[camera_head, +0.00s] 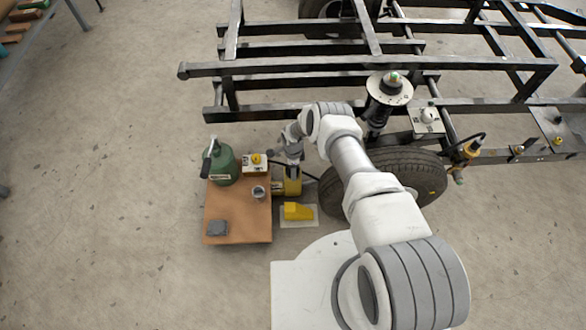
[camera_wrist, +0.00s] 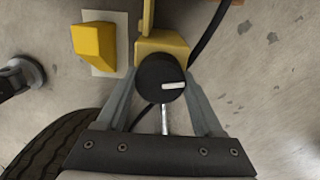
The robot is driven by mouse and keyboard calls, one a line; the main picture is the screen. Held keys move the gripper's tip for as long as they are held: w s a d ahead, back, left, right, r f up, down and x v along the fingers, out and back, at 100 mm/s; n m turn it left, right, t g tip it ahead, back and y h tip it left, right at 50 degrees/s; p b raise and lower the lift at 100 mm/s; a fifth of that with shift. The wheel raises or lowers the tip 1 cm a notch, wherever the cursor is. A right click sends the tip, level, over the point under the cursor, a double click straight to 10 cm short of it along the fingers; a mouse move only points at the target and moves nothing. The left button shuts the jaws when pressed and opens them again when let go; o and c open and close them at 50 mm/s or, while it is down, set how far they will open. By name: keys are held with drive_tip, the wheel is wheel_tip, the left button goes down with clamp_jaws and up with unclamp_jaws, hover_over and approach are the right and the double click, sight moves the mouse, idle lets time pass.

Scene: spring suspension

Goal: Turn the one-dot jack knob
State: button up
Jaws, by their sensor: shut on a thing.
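The jack knob (camera_wrist: 155,72) is round and black with a white bar on its face, running from near the middle toward the right in the wrist view. It sits at the near end of a yellow jack body (camera_wrist: 163,46), which also shows beside the wooden table in the head view (camera_head: 292,187). My gripper (camera_wrist: 162,80) is around the knob, one finger on each side, shut on it. In the head view my gripper (camera_head: 293,168) is above the jack and hides the knob. I cannot make out a dot marking.
A yellow wedge (camera_head: 297,211) lies on a pale pad beside the jack. A tyre (camera_head: 425,172) and dark frame stand close by.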

drive_tip(key=n, duration=0.4)
drive_tip(key=shift+a, duration=0.1)
drive_tip(key=n, duration=0.4)
drive_tip(key=shift+n, duration=0.4)
drive_tip(key=n, duration=0.4)
drive_tip(key=shift+n, duration=0.3)
drive_tip(key=n, duration=0.3)
drive_tip(key=shift+n, duration=0.3)
drive_tip(key=n, duration=0.4)
drive_tip(key=shift+n, duration=0.3)
drive_tip(key=n, duration=0.3)
drive_tip(key=shift+n, duration=0.3)
drive_tip(key=n, duration=0.4)
drive_tip(key=shift+n, duration=0.3)
drive_tip(key=shift+s+n, duration=0.1)
drive_tip(key=shift+n, duration=1.7)
